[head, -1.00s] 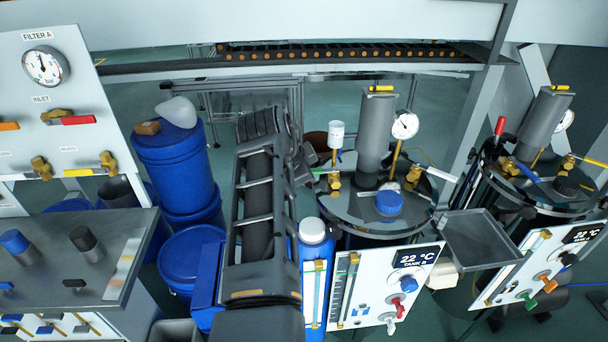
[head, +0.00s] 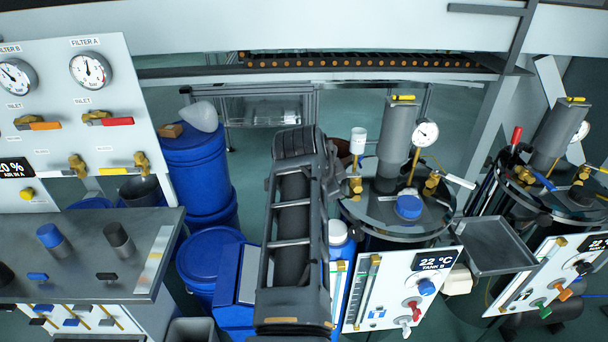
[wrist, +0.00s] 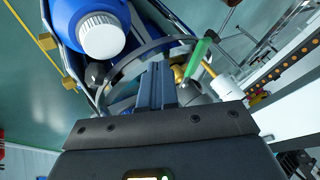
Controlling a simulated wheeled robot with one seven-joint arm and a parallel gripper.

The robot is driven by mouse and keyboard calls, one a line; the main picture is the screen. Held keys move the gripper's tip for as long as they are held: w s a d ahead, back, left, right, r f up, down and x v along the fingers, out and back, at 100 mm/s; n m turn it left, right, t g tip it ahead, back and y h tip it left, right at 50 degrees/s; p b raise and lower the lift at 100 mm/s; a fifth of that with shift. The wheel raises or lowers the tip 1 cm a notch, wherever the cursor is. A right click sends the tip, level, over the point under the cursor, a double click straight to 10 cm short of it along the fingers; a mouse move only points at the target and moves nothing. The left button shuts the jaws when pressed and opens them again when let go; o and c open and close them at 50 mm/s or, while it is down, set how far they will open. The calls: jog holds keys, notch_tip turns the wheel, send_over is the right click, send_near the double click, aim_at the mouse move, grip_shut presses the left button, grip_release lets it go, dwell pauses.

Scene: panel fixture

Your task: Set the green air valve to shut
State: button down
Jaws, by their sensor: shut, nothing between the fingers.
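A green lever handle (wrist: 198,56) shows in the wrist view, standing off a brass valve body (wrist: 179,74) by the round tank lid. My gripper (wrist: 157,70) is shut and empty, its fingers pointing toward the lid just left of the green handle. I cannot tell whether they touch it. In the head view the brass valve (head: 355,186) sits at the left of the lid of tank B (head: 375,218), below a white cup. The green handle and my fingertips are hidden there behind my arm.
A gauge (head: 425,133), a grey cylinder (head: 397,140) and a white-handled brass valve (head: 433,184) stand on the same lid. A white-capped blue bottle (wrist: 101,36) is close to my gripper. Blue drums (head: 195,165) stand left of my arm, a grey tray (head: 495,245) right of the tank.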

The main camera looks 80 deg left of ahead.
jog(key=b+v, duration=0.1)
jog(key=v, duration=0.9)
jog(key=shift+s+a, duration=0.2)
